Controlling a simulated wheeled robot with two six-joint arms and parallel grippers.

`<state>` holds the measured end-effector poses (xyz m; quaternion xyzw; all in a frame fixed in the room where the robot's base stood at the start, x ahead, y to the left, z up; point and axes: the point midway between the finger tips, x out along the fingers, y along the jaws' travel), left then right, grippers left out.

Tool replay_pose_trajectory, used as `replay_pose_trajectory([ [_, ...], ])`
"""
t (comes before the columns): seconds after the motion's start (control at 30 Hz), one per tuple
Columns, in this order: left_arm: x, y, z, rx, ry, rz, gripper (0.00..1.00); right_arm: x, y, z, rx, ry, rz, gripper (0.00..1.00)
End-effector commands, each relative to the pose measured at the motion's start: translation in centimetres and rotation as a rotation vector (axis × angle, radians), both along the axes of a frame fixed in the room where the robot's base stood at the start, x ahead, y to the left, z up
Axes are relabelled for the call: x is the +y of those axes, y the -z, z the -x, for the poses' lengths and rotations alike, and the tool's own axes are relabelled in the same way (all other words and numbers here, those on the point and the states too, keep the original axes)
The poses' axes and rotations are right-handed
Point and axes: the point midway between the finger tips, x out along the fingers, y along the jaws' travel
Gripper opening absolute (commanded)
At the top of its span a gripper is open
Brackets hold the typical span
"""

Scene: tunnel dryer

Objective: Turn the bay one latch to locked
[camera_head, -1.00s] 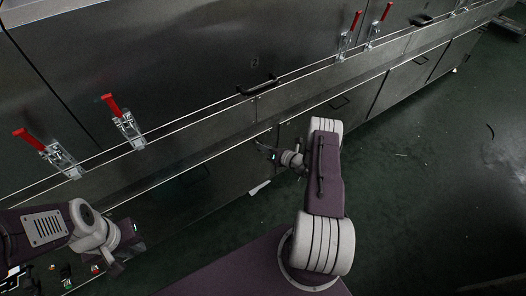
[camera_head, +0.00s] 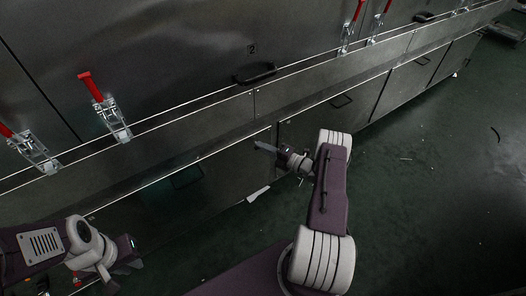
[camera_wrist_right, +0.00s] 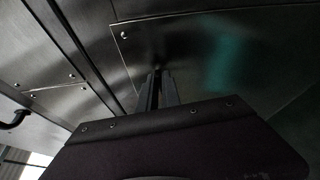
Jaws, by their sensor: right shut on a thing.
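Several toggle latches with red handles stand along the ledge of the metal dryer wall. Two are at the left: one latch (camera_head: 109,116) with its red handle raised and tilted left, and another (camera_head: 38,154) at the left edge. Which is bay one's cannot be told. My right gripper (camera_head: 264,147) is in front of the lower panels, well below and right of these latches. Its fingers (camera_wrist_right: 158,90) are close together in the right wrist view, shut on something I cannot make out. My left gripper (camera_head: 108,285) is low at the bottom left, its jaws unclear.
A panel marked 2 (camera_head: 252,48) has a black handle (camera_head: 255,74). More red-handled latches (camera_head: 351,28) stand at the upper right. Lower panels carry black handles (camera_head: 341,101). The green floor (camera_head: 430,190) at the right is mostly clear.

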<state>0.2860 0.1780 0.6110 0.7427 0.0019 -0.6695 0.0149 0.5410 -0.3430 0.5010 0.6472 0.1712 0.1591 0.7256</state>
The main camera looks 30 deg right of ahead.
Motion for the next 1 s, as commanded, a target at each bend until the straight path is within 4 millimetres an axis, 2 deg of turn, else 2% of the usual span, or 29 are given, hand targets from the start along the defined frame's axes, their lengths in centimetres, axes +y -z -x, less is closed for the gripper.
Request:
replay_pose_trajectory([
  [0.23,0.00,1.08,0.00,0.000,0.000,0.000,0.18,-0.11,0.25,-0.02,0.008,0.004,-0.093,0.00],
  [0.83,0.00,1.27,0.00,0.000,0.000,0.000,0.18,-0.12,0.12,-0.03,0.010,0.005,-0.128,0.00],
  [0.9,0.00,1.27,0.00,0.000,0.000,0.000,0.18,-0.11,0.12,-0.03,0.010,0.004,-0.128,0.22],
  [0.93,0.00,1.27,0.00,0.000,0.000,0.000,0.18,-0.10,0.12,-0.02,0.010,0.004,-0.128,0.30],
  [1.0,0.00,1.27,0.00,0.000,0.000,0.000,0.18,-0.09,0.12,-0.02,0.011,0.003,-0.128,0.30],
])
